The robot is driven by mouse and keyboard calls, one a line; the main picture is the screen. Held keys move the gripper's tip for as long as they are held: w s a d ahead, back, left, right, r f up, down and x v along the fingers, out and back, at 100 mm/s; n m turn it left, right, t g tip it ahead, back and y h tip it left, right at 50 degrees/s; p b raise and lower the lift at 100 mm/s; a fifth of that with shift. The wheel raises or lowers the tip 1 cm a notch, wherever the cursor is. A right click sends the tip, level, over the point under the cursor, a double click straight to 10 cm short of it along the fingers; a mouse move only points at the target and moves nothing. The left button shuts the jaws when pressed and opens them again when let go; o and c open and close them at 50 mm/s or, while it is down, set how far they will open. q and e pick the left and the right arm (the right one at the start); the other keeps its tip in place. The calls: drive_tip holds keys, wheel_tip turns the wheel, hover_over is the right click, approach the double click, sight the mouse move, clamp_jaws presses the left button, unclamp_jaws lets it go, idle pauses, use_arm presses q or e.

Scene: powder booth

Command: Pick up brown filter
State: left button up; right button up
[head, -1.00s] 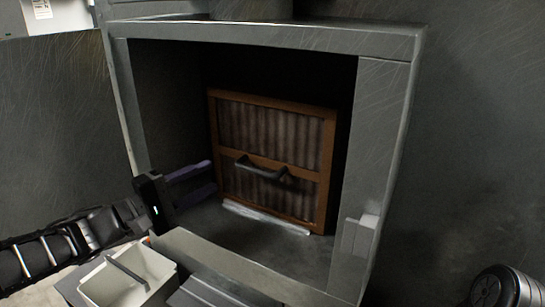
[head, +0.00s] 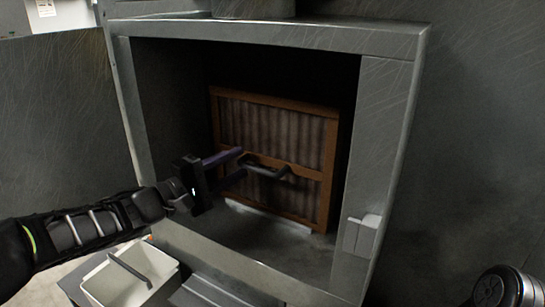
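The brown filter (head: 300,135) stands upright, slightly turned, at the back of the open grey booth. It has a brown frame, pleated grey-brown panels and a dark handle (head: 265,168) across its middle bar. My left gripper (head: 238,164) reaches into the booth from the left. Its two purple fingers are spread apart and point right at the filter, with the tips close to the handle's left end. Whether a fingertip touches the filter cannot be told. Nothing is seen between the fingers. My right gripper is not clearly visible; a rounded metallic part shows at the bottom right.
The booth (head: 385,130) has side walls, a top edge and a front lip around the opening. A white bin (head: 105,284) with a dark bar stands below at the left. A light latch-like block (head: 362,234) is on the right post. The booth floor right of my gripper is clear.

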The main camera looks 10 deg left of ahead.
use_arm(q)
drive_tip(key=shift+w+d, duration=0.2)
idle(0.5)
clamp_jaws()
drive_tip(key=shift+r, duration=0.15)
idle(1.1)
